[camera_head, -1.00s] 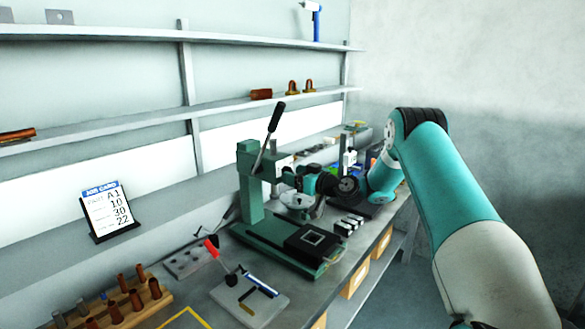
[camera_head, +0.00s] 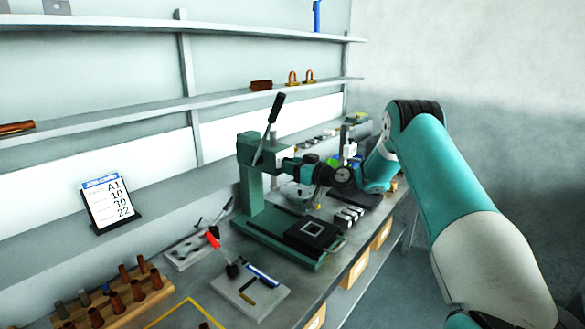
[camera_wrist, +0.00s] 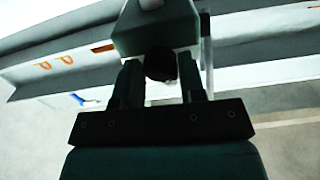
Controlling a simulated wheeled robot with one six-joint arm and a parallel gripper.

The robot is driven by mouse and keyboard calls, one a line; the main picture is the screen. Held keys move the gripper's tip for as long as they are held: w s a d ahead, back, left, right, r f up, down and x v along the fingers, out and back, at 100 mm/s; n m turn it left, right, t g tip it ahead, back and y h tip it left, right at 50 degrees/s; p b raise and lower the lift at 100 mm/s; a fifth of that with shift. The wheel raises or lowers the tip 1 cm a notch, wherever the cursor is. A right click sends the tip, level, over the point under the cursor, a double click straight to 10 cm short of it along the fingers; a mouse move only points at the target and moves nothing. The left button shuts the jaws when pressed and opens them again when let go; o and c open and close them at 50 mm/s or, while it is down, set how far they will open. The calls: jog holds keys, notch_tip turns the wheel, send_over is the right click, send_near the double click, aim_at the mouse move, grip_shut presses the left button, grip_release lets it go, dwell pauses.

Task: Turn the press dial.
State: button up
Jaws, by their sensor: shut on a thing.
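The press (camera_head: 250,184) is green, with a tall column, a flat base and a black-handled lever (camera_head: 268,130) slanting up. It stands on the bench in the head view. The press dial (camera_wrist: 161,66) is a dark round knob on the green press head (camera_wrist: 154,32) in the wrist view. My gripper (camera_wrist: 160,78) is shut on the dial, one finger on each side of it. In the head view my gripper (camera_head: 290,166) reaches the press head from the right. The dial's face and any markings are too dark to read.
A job card (camera_head: 108,202) stands at left. A plate with a red-handled clamp (camera_head: 250,291) and a wooden peg rack (camera_head: 115,300) are in front. Small blocks (camera_head: 347,216) lie right of the press. Shelves (camera_head: 200,106) run along the wall.

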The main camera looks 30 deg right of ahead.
jog(key=m+b, duration=0.4)
jog(key=shift+f+m, duration=0.15)
jog(key=shift+m, duration=0.15)
jog(key=m+b, duration=0.1)
jog(key=m, duration=0.2)
jog(key=shift+r+m, duration=0.15)
jog(key=shift+m, duration=0.8)
jog(key=shift+r+m, duration=0.1)
jog(key=shift+m, duration=0.85)
jog(key=o, duration=0.9)
